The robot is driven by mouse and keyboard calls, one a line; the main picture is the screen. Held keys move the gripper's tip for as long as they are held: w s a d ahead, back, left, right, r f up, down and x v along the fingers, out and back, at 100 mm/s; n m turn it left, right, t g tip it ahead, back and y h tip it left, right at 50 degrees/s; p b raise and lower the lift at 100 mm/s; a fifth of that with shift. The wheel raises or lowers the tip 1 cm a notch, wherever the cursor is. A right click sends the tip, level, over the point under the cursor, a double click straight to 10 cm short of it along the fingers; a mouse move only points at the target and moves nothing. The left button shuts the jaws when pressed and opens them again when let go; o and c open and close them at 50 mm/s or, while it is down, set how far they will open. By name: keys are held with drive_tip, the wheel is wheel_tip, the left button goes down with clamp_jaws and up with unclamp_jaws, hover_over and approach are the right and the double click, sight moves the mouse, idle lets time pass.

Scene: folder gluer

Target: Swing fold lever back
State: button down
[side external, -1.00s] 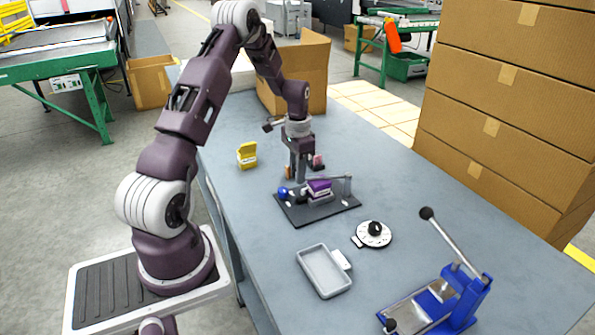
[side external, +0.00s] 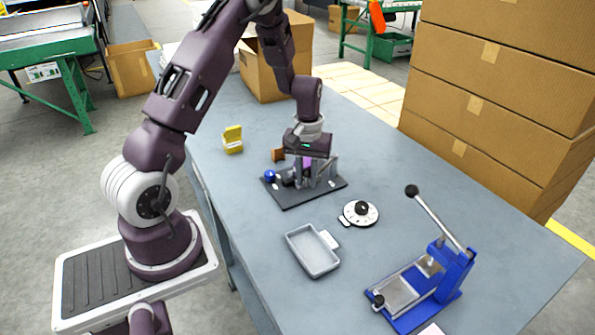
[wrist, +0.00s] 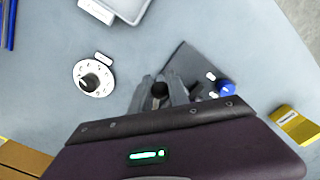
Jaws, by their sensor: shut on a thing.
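The black base plate (side external: 298,199) of the folding fixture lies on the table, with a blue knob (side external: 270,175) at its left end. The blue knob also shows in the wrist view (wrist: 227,88). My gripper (side external: 318,182) is low over the plate's right part. In the wrist view, its fingers are shut on a black knob (wrist: 159,90), seemingly the fold lever's handle. The lever's arm is mostly hidden by my gripper.
A white dial (side external: 351,218) and a grey tray (side external: 290,238) lie in front of the fixture. A blue press (side external: 455,275) with a raised lever stands at front right.

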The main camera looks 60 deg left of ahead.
drive_tip(key=shift+w+d+n, duration=0.35)
drive_tip(key=shift+d+n, duration=0.1)
drive_tip(key=shift+d, duration=0.1)
drive_tip(key=shift+w+d+n, duration=0.3)
drive_tip(key=shift+d+n, duration=0.15)
drive_tip(key=shift+d, duration=0.05)
drive_tip(key=c, duration=1.3)
unclamp_jaws()
drive_tip(key=shift+r, duration=0.1)
wheel_tip(320, 180, up, 7)
